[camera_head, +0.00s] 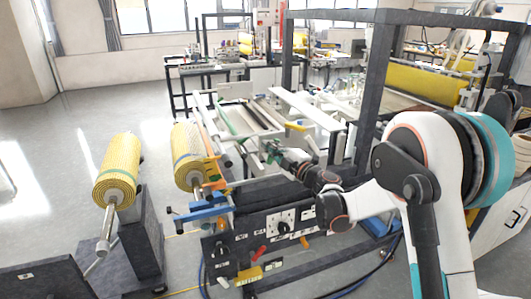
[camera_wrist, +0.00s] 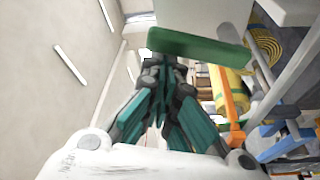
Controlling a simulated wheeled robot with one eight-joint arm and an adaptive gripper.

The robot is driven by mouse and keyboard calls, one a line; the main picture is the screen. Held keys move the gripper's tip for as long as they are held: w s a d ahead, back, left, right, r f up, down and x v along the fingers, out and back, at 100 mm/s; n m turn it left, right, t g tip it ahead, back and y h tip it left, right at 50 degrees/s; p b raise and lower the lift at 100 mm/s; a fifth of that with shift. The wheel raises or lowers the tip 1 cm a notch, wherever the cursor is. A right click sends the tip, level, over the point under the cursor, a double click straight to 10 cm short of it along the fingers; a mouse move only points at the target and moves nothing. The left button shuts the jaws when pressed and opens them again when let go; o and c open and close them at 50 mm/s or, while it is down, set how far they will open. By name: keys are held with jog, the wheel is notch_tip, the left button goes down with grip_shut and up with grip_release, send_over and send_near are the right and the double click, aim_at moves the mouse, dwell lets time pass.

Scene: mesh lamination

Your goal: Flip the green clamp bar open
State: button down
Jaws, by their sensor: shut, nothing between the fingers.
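The green clamp bar (camera_wrist: 205,48) shows in the wrist view as a flat green slab just beyond my fingertips. In the head view a thin green bar (camera_head: 228,117) runs along the machine, left of my gripper (camera_head: 268,150). In the wrist view my gripper (camera_wrist: 167,66) is shut, with its fingertips together and nothing between them. The fingertips overlap the lower left edge of the slab in the picture. I cannot tell whether they touch it.
A dark frame (camera_head: 375,80) rises behind my arm. Open floor lies at the left.

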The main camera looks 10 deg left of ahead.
jog(key=shift+w+d+f+m+t+b, duration=0.1)
jog(key=shift+w+d+m+t+b, duration=0.15)
jog(key=shift+d+m, duration=0.3)
jog(key=shift+w+d+m+t+b, duration=0.15)
jog(key=shift+w+d+m, duration=0.2)
jog(key=shift+m, duration=0.2)
jog(key=shift+d, duration=0.15)
jog(key=s+a+r+p, duration=0.1)
jog(key=s+a+r, duration=0.1)
jog(key=a+r, duration=0.1)
jog(key=f+p+v, duration=0.1)
jog(key=p+v, duration=0.1)
jog(key=v, duration=0.8)
jog(key=shift+w+a, duration=0.1)
